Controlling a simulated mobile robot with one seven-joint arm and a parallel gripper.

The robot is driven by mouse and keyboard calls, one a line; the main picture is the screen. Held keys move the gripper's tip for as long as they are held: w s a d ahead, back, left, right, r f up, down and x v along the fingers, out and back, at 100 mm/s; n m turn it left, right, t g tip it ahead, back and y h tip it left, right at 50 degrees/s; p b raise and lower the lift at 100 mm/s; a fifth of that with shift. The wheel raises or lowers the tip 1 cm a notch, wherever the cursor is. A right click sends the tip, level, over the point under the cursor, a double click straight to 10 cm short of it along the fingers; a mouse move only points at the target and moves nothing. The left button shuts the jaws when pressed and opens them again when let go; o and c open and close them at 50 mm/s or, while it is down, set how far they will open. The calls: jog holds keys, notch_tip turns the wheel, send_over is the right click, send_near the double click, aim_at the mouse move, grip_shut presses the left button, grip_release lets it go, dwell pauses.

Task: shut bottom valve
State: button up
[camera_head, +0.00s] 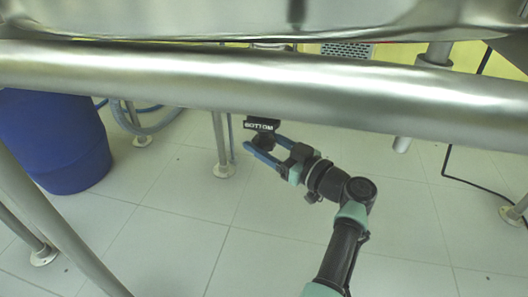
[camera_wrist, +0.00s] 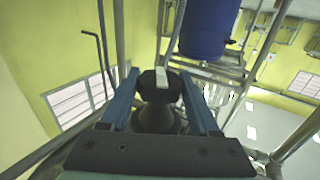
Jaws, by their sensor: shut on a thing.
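The bottom valve (camera_head: 265,139) hangs under the steel vessel in the head view, with a black label reading BOTTOM (camera_head: 261,124) just above it. My gripper (camera_head: 257,147) reaches it from the lower right, its two blue fingers on either side of the valve's dark handle. In the wrist view the black handle (camera_wrist: 158,84) with a pale mark on top sits between the fingertips of my gripper (camera_wrist: 160,88). The gripper is shut on this handle. The valve's upper body is partly hidden behind the thick steel pipe.
A thick horizontal steel pipe (camera_head: 300,80) crosses above my arm, under the vessel (camera_head: 200,18). A blue barrel (camera_head: 50,140) stands at the left, and it or a similar one shows in the wrist view (camera_wrist: 208,28). Steel legs and a black cable stand around; the tiled floor below is clear.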

jog(key=shift+f+n+g+y+b, duration=0.15)
jog(key=shift+n+g+y+b, duration=0.2)
jog(key=shift+b, duration=0.45)
jog(key=shift+w+n+g+y, duration=0.1)
jog(key=shift+n+g+y, duration=0.15)
jog(key=shift+g, duration=0.1)
jog(key=shift+r+n+g+y+b, duration=0.3)
jog(key=shift+n+g+y, duration=0.25)
jog(key=shift+g, duration=0.25)
jog(key=shift+a+f+n+g+y, duration=0.15)
jog(key=shift+n+g+y, duration=0.1)
jog(key=shift+n+g, duration=0.3)
jog(key=o, duration=1.1)
